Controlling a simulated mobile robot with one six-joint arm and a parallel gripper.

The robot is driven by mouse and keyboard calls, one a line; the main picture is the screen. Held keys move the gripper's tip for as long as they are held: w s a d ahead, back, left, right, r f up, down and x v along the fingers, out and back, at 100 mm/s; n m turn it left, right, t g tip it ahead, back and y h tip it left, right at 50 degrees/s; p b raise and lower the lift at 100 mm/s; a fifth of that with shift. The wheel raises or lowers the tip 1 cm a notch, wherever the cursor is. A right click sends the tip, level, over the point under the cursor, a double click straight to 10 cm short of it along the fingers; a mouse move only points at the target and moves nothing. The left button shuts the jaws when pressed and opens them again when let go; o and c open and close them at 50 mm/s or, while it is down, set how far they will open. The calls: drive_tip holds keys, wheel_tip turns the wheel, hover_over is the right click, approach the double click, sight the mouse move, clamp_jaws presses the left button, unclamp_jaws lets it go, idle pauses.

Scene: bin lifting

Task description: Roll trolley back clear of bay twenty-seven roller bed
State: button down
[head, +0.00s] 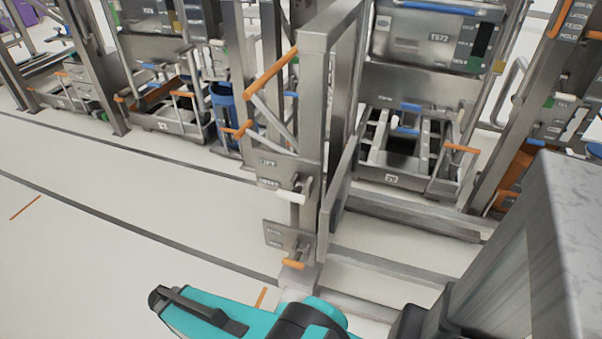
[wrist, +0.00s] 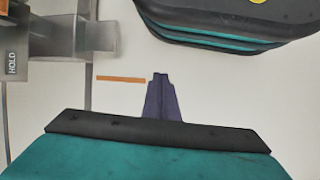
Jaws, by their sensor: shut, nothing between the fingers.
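The trolley is a grey steel frame with a tall mast (head: 312,110), orange handles and a plate marked LIFT, standing upright mid-view. Low rails (head: 390,262) run along the floor to its right, in front of a bay whose roller bed (head: 400,185) carries a small number plate; I cannot read it surely. A steel bin (head: 425,50) marked T572 or similar sits above that bed. In the wrist view my gripper (wrist: 160,78) is shut and empty over pale floor, apart from a steel part (wrist: 70,38) with a HOLD label at the left.
Other bays with steel frames stand along the back, one with a low tray (head: 165,122) and a blue cylinder (head: 224,103) beside it. A steel post (head: 500,130) stands right. The pale floor at left is open, with dark lines and orange marks (head: 25,207).

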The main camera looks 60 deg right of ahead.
drive_tip(key=s+a+f+y, duration=0.2)
drive_tip(key=s+a, duration=0.7)
drive_tip(key=s, duration=0.2)
drive_tip(key=shift+f+g, duration=0.15)
drive_tip(key=shift+g, duration=0.25)
